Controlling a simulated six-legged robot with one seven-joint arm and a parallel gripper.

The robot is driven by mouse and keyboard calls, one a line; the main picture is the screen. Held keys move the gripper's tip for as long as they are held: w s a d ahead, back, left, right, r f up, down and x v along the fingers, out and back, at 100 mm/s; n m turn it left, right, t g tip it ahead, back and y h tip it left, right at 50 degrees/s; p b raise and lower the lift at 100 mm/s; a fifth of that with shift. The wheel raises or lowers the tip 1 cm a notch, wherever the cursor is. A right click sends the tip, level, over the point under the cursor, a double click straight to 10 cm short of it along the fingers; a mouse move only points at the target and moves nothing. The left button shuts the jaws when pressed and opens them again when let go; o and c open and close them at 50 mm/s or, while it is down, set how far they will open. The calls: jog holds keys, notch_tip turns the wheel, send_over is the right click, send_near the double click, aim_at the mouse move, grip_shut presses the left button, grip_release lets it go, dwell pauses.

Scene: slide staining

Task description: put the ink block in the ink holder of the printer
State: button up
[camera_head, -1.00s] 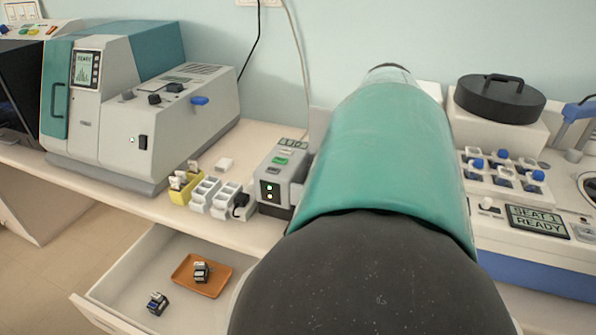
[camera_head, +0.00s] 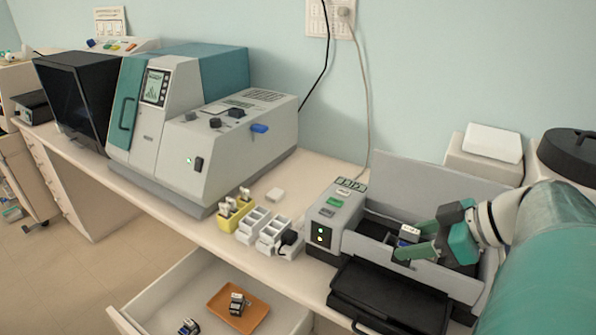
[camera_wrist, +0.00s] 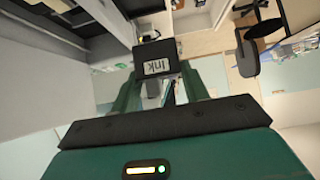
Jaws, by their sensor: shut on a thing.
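The ink block (camera_head: 409,232) is a small dark block with a white label; in the wrist view (camera_wrist: 157,60) the label reads "Ink". My gripper (camera_head: 404,243) has green fingers and is shut on it. It holds the block over the open bay of the grey printer (camera_head: 322,217), at the right of the head view. The printer's lid (camera_head: 440,185) stands raised behind the bay. The ink holder is inside the bay, but I cannot make it out clearly. Whether the block touches anything in the bay is unclear.
A black tray (camera_head: 388,298) juts out at the printer's front. An open drawer (camera_head: 150,305) below holds an orange tray (camera_head: 256,312) and small dark blocks. White and yellow racks (camera_head: 252,222) stand left of the printer. A large grey-teal machine (camera_head: 240,150) is further left.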

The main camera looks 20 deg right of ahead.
jog(key=w+d+f, duration=0.2)
jog(key=w+f, duration=0.1)
jog(key=w+d+f, duration=0.3)
jog(key=w, duration=0.1)
jog(key=w+d+f, duration=0.3)
jog(key=shift+w+d+f, duration=0.1)
jog(key=shift+w+d, duration=0.05)
jog(key=shift+w, duration=0.25)
jog(key=shift+w+d+f, duration=0.2)
jog(key=shift+w+f, duration=0.1)
jog(key=shift+f, duration=1.65)
jog(key=shift+f, duration=0.15)
jog(key=shift+f, duration=0.15)
